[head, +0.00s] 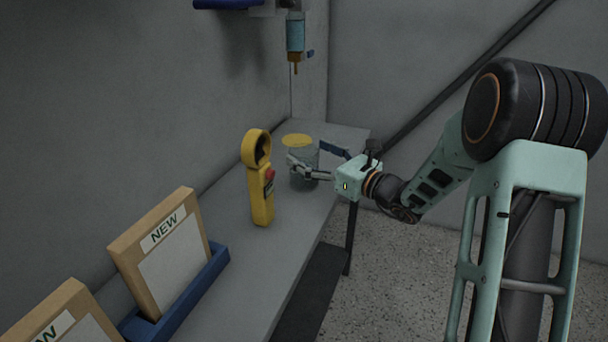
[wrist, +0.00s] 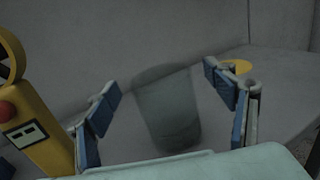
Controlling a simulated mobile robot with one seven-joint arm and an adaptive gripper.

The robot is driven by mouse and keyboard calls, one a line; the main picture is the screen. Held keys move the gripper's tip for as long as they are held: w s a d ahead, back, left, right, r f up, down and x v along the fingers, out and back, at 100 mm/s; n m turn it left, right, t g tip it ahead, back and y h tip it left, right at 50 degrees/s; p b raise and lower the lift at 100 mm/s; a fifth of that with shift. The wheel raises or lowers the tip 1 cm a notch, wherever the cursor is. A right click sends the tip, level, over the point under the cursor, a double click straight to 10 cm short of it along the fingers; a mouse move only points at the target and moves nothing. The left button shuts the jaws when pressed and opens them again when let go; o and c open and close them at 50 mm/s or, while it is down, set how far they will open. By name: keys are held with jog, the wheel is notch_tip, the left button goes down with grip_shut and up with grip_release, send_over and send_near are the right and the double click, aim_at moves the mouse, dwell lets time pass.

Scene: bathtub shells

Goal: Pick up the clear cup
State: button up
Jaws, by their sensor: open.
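The clear cup (wrist: 168,110) is a greyish see-through tumbler standing on the grey bench. In the wrist view it shows between the two blue-padded fingers of my gripper (wrist: 168,108), with gaps on both sides. In the head view the cup (head: 302,160) stands near the far end of the bench, partly hidden by a finger. My gripper (head: 310,160) is open around the cup, reaching in from the right. I cannot tell from these views how deep the cup sits between the fingers.
A yellow handheld device with a red button (head: 260,185) stands close left of the cup. A yellow disc (head: 297,140) lies behind the cup. Wooden-framed signs (head: 165,250) stand in a blue holder (head: 205,285) at the near end. A blue tool (head: 295,35) hangs above the bench.

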jog(key=shift+x, duration=1.15)
jog(key=c, duration=1.3)
jog(key=shift+o, duration=0.2)
jog(key=shift+r, duration=0.1)
